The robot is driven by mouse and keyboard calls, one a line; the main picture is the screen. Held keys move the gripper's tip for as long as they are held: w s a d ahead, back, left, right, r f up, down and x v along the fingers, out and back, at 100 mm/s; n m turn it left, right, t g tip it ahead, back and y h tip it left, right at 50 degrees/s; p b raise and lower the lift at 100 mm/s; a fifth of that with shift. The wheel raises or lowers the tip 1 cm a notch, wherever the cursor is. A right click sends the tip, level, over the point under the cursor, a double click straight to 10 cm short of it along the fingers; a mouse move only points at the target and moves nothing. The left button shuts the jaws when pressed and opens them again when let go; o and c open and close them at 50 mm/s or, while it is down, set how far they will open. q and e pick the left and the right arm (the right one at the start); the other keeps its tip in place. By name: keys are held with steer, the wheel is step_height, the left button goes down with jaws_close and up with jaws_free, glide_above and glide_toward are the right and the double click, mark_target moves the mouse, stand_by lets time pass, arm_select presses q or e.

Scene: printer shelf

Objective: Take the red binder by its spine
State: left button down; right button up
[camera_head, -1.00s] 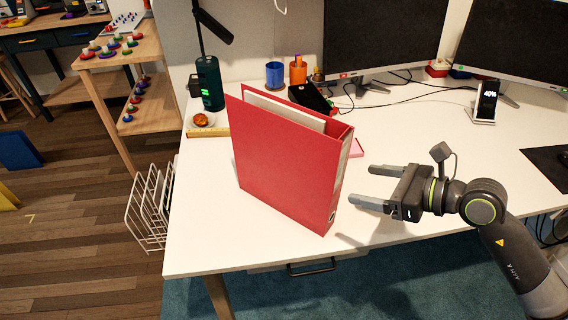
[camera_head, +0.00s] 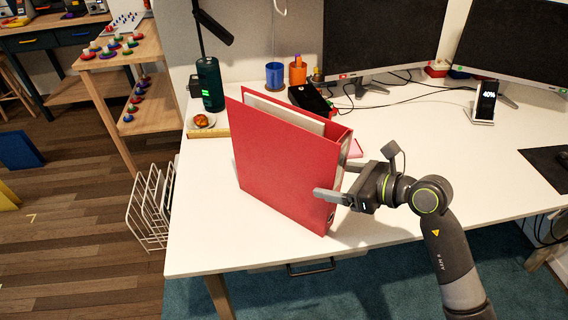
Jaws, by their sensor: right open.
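The red binder (camera_head: 275,165) stands upright on the white desk, with its broad cover facing me and its spine toward the right. White paper shows at its top. My right gripper (camera_head: 333,182) is open at the spine edge. Its near finger lies in front of the cover's right edge, and its far finger reaches behind the spine, partly hidden by the binder. I cannot tell whether either finger touches it. My left gripper is not in view.
The white desk (camera_head: 225,240) has free room to the right of the binder. A wire rack (camera_head: 150,210) stands on the floor at the left.

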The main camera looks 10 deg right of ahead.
steer(key=shift+p+x, duration=0.3)
steer(key=shift+x, duration=1.55)
steer(key=shift+a+r, duration=0.1)
steer(key=shift+r, duration=0.1)
steer(key=c, duration=1.5)
steer(key=shift+r, duration=0.1)
jaws_close()
